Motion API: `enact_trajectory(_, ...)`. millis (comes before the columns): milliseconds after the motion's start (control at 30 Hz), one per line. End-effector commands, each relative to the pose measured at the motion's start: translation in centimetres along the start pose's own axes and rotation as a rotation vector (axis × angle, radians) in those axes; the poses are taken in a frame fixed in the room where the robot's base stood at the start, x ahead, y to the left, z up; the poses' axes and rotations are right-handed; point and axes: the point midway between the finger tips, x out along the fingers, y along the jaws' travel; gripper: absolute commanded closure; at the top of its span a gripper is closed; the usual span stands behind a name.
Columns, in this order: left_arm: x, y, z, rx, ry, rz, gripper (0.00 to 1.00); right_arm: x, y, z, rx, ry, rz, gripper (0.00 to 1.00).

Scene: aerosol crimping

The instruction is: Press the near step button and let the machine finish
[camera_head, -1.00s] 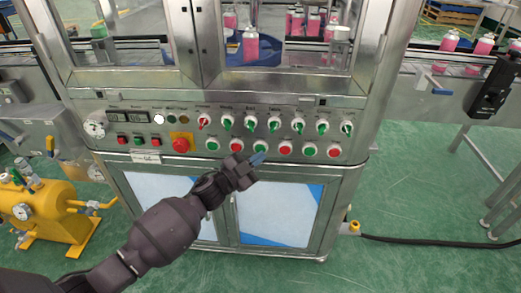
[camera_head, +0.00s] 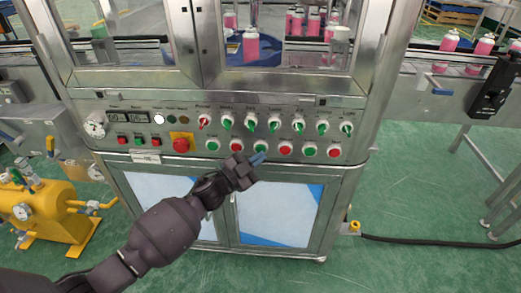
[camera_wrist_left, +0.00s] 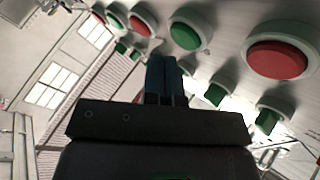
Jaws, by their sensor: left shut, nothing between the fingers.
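The machine's control panel (camera_head: 120,155) carries a lower row of round green and red buttons. My left gripper (camera_head: 260,158) is shut and empty, its blue fingertips just below a green button (camera_head: 260,147) in the middle of that row. In the left wrist view the closed fingers (camera_wrist_left: 166,78) point up toward the panel, with a green button (camera_wrist_left: 185,37) just beyond the tips and a red button (camera_wrist_left: 277,60) to the right. I cannot tell whether the tips touch the button. The labels are too small to read. My right gripper is out of view.
A red stop knob on a yellow plate (camera_head: 181,144) sits left of the buttons. Green switches (camera_head: 251,125) line the row above. Pink bottles (camera_head: 314,25) stand behind the machine's windows. A yellow tank (camera_head: 40,205) stands at the left. The floor at right is mostly open.

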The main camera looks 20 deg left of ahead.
Motion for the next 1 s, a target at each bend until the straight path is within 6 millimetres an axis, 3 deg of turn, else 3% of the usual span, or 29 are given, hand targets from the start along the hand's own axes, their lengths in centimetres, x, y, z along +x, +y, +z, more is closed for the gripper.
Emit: enact_trajectory(1000,0.51,-0.38,0.35,-0.001,0.000,0.000,1.00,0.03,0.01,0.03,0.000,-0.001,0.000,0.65)
